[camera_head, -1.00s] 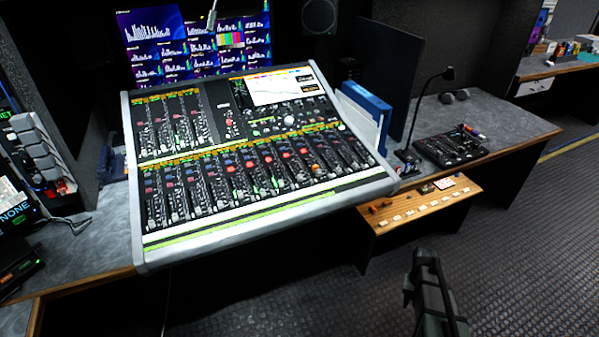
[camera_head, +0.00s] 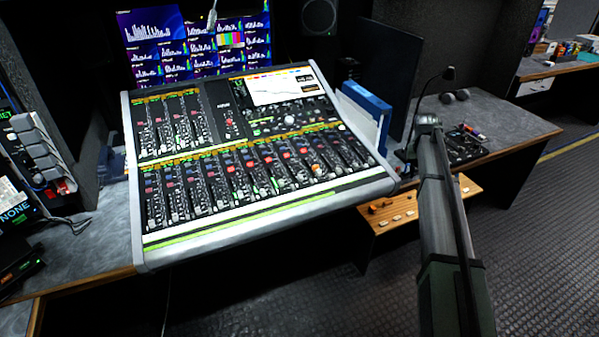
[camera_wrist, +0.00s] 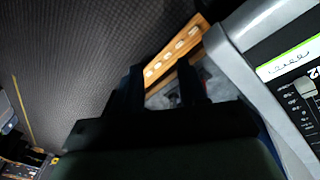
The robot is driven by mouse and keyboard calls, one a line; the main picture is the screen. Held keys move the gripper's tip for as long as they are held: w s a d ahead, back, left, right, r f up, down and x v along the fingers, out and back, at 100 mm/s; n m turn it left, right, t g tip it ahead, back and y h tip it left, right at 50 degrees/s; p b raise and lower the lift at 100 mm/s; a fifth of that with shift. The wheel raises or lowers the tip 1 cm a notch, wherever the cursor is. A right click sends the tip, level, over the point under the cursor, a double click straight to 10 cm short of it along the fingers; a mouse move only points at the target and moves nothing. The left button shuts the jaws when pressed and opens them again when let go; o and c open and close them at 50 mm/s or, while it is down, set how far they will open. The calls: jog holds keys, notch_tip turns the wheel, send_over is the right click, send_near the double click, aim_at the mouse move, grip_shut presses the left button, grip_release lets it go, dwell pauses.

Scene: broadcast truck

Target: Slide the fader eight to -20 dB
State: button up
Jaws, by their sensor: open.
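The mixing console (camera_head: 265,208) stands on the desk in the head view, with a lower row of faders (camera_head: 250,190) along its front. The faders are too small to single out fader eight or read its scale. My arm reaches up from the lower right, to the right of the console and apart from it. My gripper (camera_wrist: 160,85) shows in the wrist view as two dark, spread fingers with nothing held between them. The console corner (camera_wrist: 250,70) and one pale fader cap (camera_wrist: 305,88) show at the right of that view.
A blue and white binder (camera_head: 365,115) stands upright against the console's right side. A wooden panel with pale buttons (camera_head: 400,217) juts out below the desk. A small control unit (camera_head: 465,145) and gooseneck lamp (camera_head: 447,74) stand on the right desk. Open floor lies at lower right.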

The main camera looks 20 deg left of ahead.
jog(key=a+r+n, duration=0.2)
jog(key=a+r, duration=0.4)
jog(key=a, duration=0.5)
notch_tip(320, 180, up, 7)
jog(key=n+g+y, duration=0.2)
jog(key=n, duration=0.4)
send_over(299, 175)
notch_tip(299, 175, down, 13)
jog(key=shift+w+d+f, duration=0.1)
jog(key=shift+w, duration=0.05)
jog(key=shift+c, duration=0.4)
grip_shut()
